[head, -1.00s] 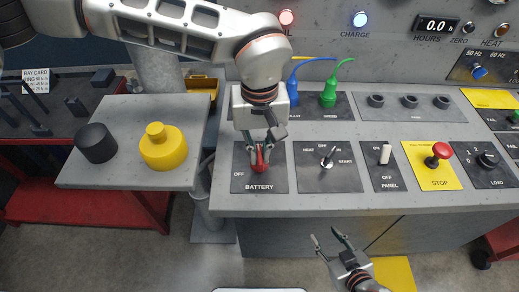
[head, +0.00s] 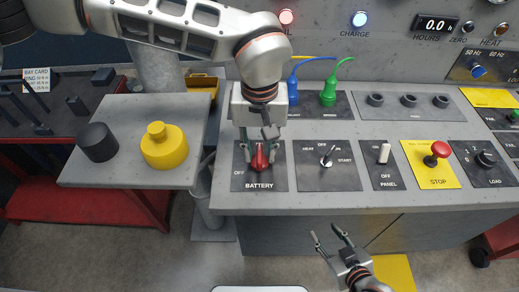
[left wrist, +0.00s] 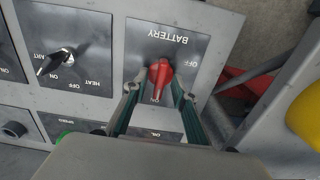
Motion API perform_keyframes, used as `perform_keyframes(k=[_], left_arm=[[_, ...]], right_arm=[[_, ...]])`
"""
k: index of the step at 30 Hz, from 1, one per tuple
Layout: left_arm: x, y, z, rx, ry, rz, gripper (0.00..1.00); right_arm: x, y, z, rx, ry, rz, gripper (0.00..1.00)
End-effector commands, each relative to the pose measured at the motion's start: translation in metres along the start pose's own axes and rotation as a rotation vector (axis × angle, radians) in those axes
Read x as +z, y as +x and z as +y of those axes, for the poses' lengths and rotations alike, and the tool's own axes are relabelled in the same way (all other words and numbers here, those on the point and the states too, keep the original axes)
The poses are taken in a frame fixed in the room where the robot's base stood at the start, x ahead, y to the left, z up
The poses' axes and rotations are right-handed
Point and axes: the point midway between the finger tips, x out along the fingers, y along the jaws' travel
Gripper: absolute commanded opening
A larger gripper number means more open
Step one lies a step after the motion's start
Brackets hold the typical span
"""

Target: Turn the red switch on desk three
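The red switch (head: 259,161) stands on the dark BATTERY panel (head: 280,180) at the left end of the console. It also shows in the left wrist view (left wrist: 160,73), its pale-marked end pointing toward my gripper's palm. My left gripper (head: 261,157) is over the switch, with one finger on each side. In the left wrist view its fingers (left wrist: 154,90) are spread, with gaps between them and the switch. The OFF mark shows on the panel's left in the head view. My right gripper (head: 330,240) is open and empty in front of the console.
Right of the switch are a HEAT/START switch (head: 327,158), a PANEL toggle (head: 384,153) and a red STOP button (head: 440,149). A side shelf (head: 125,180) holds a black cylinder (head: 97,142) and a yellow knobbed piece (head: 164,146). Blue and green plugs stand behind.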

Motion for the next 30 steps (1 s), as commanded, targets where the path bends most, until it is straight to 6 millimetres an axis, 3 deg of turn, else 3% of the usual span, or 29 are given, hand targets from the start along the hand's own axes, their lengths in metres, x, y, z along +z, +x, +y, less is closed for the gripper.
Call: perform_keyframes(k=[11,24,30], left_arm=[[0.000,-0.006,0.000,-0.001,-0.002,-0.002,0.26],[-0.001,-0.087,0.000,0.000,-0.003,0.001,0.26],[0.000,-0.112,0.000,-0.001,-0.002,-0.001,0.26]], right_arm=[[0.003,0.000,0.000,0.000,-0.002,-0.005,0.40],[0.001,0.000,0.000,0.000,0.000,-0.002,0.40],[0.001,0.000,0.000,0.000,0.000,-0.002,0.40]])
